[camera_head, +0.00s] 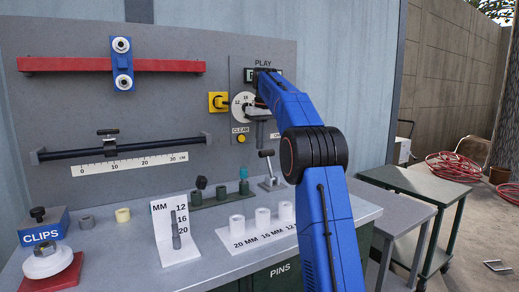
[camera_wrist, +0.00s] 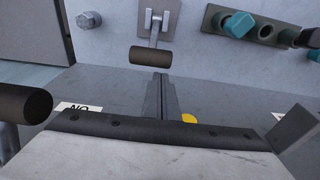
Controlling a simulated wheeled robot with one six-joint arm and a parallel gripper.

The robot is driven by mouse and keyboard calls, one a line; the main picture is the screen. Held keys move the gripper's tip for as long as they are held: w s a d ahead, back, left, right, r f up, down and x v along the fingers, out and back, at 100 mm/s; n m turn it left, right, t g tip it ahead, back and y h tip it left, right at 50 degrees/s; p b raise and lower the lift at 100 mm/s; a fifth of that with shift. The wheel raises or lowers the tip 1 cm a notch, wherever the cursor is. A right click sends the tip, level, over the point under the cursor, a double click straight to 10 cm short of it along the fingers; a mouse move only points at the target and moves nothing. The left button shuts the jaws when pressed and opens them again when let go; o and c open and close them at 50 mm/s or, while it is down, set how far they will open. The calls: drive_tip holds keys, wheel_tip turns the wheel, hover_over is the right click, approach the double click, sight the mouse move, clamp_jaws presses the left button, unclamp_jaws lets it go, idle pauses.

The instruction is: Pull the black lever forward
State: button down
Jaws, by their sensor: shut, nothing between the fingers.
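The black lever has a dark cylindrical handle (camera_head: 266,153) on a thin metal stem, standing on a metal plate (camera_head: 272,184) near the back of the bench. In the wrist view its handle (camera_wrist: 151,55) lies across the stem above a bright plate (camera_wrist: 160,16). My gripper (camera_head: 260,142) points down close to the control panel, just above the lever. In the wrist view my gripper's fingers (camera_wrist: 163,76) are together and empty, with the tips just below the handle in the picture. I cannot tell whether they touch it.
Left of the lever is a green strip with knobs (camera_head: 220,198). The control panel (camera_head: 238,60) is close behind my gripper, with a yellow button (camera_head: 241,138). A dark cylinder (camera_wrist: 22,103) shows at the wrist view's left.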

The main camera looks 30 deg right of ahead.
drive_tip(key=shift+w+f, duration=0.2)
drive_tip(key=shift+f, duration=1.15)
drive_tip(key=shift+s+r, duration=0.1)
drive_tip(key=shift+s, duration=0.1)
